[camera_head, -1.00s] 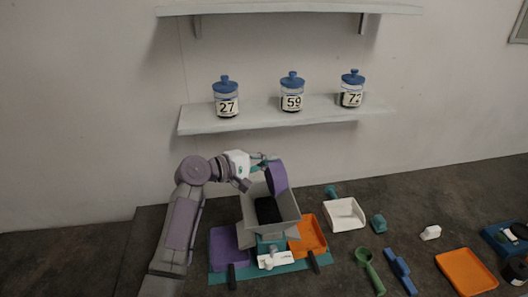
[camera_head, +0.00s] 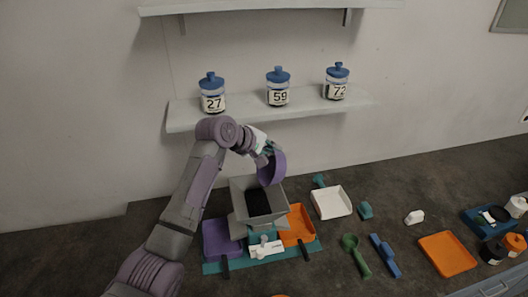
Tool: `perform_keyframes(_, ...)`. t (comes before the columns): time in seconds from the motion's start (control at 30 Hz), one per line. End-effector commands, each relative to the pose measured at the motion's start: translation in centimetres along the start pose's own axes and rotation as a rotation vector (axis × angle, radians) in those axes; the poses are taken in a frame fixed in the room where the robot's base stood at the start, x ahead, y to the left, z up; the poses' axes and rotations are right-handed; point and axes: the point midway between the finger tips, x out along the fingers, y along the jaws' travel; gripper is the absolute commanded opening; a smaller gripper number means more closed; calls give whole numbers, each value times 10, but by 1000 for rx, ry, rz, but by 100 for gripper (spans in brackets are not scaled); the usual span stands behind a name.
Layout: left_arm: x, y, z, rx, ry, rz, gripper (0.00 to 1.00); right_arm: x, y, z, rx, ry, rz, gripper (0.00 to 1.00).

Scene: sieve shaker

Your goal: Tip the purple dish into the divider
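The purple dish (camera_head: 273,170) is tilted steeply on its side above the divider's hopper. My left gripper (camera_head: 267,151) is shut on the dish's upper rim. The divider (camera_head: 246,215) is a grey open-topped hopper, with dark material or a dark interior showing inside. A purple tray (camera_head: 221,240) sits at its left foot and an orange tray (camera_head: 297,226) at its right foot, on a teal base (camera_head: 287,250). The dish's inside is mostly turned away from the view. My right gripper does not show.
A shelf (camera_head: 240,109) above holds jars labelled 27, 59 and 72. A blue item (camera_head: 487,222) stands far right.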

Motion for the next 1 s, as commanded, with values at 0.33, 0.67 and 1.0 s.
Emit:
perform_keyframes(0.33, 5, 4, 3, 19, 19, -67, 0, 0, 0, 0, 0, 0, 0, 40)
perform_keyframes(0.67, 26, 12, 12, 99, 86, -309, 0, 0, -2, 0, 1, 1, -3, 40)
perform_keyframes(1.0, 36, 12, 15, 137, 125, -436, 0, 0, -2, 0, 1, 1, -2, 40)
